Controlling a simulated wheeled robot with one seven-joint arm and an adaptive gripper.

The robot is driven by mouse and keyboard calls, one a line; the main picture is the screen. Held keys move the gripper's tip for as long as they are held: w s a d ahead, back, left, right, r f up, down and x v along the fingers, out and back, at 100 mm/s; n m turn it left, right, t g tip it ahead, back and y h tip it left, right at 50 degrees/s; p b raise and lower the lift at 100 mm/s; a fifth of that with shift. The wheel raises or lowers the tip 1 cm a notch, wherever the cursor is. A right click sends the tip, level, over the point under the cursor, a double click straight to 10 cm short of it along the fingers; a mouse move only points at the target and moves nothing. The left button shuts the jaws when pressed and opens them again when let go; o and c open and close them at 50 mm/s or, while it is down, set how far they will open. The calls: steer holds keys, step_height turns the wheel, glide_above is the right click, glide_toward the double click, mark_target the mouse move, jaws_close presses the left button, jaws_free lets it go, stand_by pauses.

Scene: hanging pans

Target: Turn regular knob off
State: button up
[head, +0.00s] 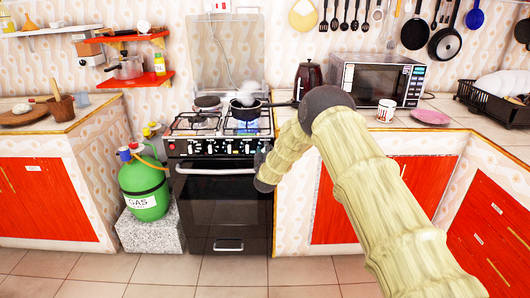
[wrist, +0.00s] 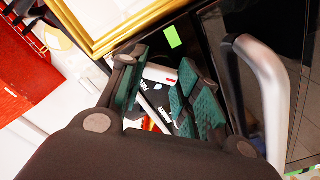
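The stove (head: 222,190) has a row of knobs along its dark front panel (head: 218,147). In the head view, my arm reaches the right end of the panel and hides most of my gripper. In the wrist view, my gripper (wrist: 162,98) is open, its green-padded fingers apart. A pale knob (wrist: 160,74) with a red mark shows between the fingers, against the dark panel. I cannot tell whether either finger touches it.
The oven's silver handle (wrist: 262,85) runs close to the right of my fingers in the wrist view. A green gas bottle (head: 143,188) stands left of the stove. A microwave (head: 378,79) and kettle (head: 308,78) stand on the right counter. The floor in front is clear.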

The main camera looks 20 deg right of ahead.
steer(key=shift+c, duration=1)
steer(key=m+b, duration=0.5)
steer(key=m, duration=0.4)
steer(key=m+b, duration=0.5)
steer(key=m, duration=0.4)
steer(key=m+b, duration=0.5)
steer(key=m, duration=0.3)
steer(key=shift+d+f+m, duration=0.2)
steer(key=shift+d+m, duration=0.05)
steer(key=shift+m, duration=0.15)
